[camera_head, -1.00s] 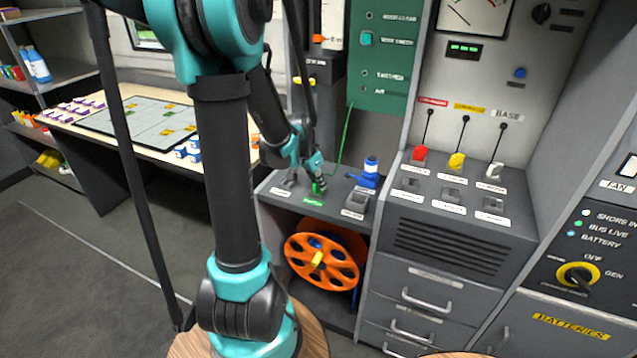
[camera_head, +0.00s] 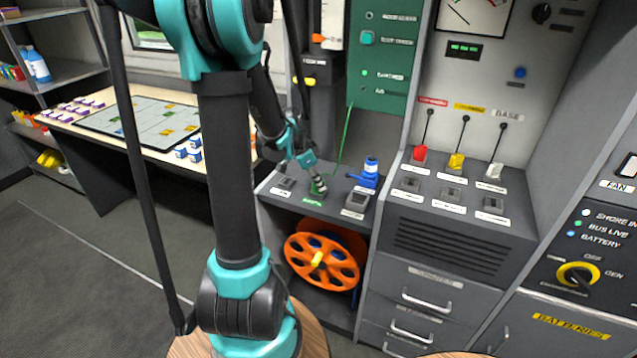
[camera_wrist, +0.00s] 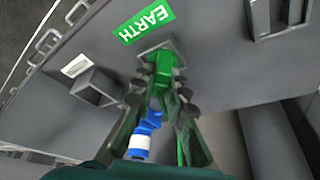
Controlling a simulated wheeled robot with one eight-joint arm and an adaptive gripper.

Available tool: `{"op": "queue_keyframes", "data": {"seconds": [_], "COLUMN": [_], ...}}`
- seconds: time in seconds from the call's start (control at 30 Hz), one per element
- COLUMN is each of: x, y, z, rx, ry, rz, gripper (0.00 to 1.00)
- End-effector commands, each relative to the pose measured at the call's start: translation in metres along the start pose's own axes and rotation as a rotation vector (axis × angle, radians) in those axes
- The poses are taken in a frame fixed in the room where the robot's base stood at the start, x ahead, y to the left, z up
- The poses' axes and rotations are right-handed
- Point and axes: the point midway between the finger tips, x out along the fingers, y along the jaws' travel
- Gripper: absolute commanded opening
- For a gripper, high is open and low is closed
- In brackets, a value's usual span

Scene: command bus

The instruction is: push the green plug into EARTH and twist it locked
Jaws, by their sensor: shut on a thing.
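The green plug (camera_wrist: 164,68) sits in the socket beside the green EARTH label (camera_wrist: 146,20) in the wrist view. My gripper (camera_wrist: 166,92) is shut on the plug, one finger on either side. In the head view my gripper (camera_head: 318,188) is low over the grey shelf, just behind the green label (camera_head: 312,203). A green cable (camera_head: 345,135) runs from there up to the green panel. The fingers hide much of the plug, so its exact depth and locking cannot be told.
Red, yellow and white plugs (camera_head: 456,162) stand on the right console.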

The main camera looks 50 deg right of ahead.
Motion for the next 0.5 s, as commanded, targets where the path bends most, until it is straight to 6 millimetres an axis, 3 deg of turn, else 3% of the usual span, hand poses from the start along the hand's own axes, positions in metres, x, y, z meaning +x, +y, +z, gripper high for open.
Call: {"op": "queue_keyframes", "data": {"seconds": [0.33,0.37,0.5], "x": [0.0003,0.0003,0.0002], "y": [0.0000,0.0000,-0.0001], "z": [0.0003,0.0003,0.0001], "rx": [0.090,0.090,0.089], "ry": [-0.001,-0.001,0.000], "rz": [0.037,0.037,0.037], "gripper": [0.00,0.17,0.34]}}
